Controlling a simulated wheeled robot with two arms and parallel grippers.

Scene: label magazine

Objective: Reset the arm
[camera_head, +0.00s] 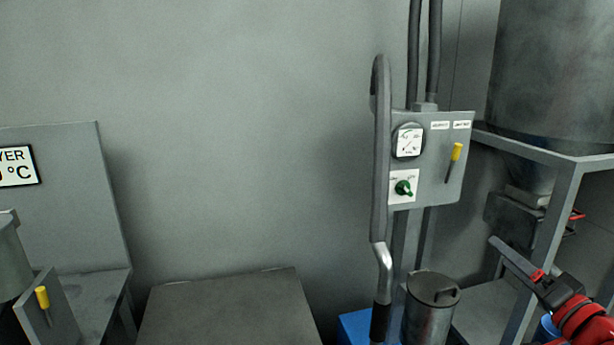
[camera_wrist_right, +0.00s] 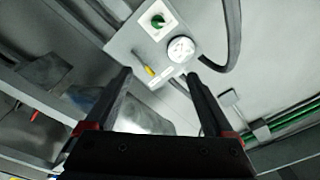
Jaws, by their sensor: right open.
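My right gripper (camera_head: 521,264) is at the lower right of the head view, in front of the grey metal frame, with its red wrist at the picture's edge. In the right wrist view its two dark fingers (camera_wrist_right: 160,88) stand wide apart with nothing between them. Beyond the fingers is a grey control panel (camera_wrist_right: 150,48) with a green knob, a round gauge and a yellow-handled lever. The same panel (camera_head: 437,155) shows in the head view, to the left of and above my gripper, clearly apart from it. My left gripper is not in either view.
A large grey vessel (camera_head: 555,70) stands in a metal frame (camera_head: 562,205) at the right, close to my right arm. A lidded metal can (camera_head: 431,305) stands below the panel beside a blue object (camera_head: 355,327). A flat grey surface (camera_head: 225,310) at lower middle is bare.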

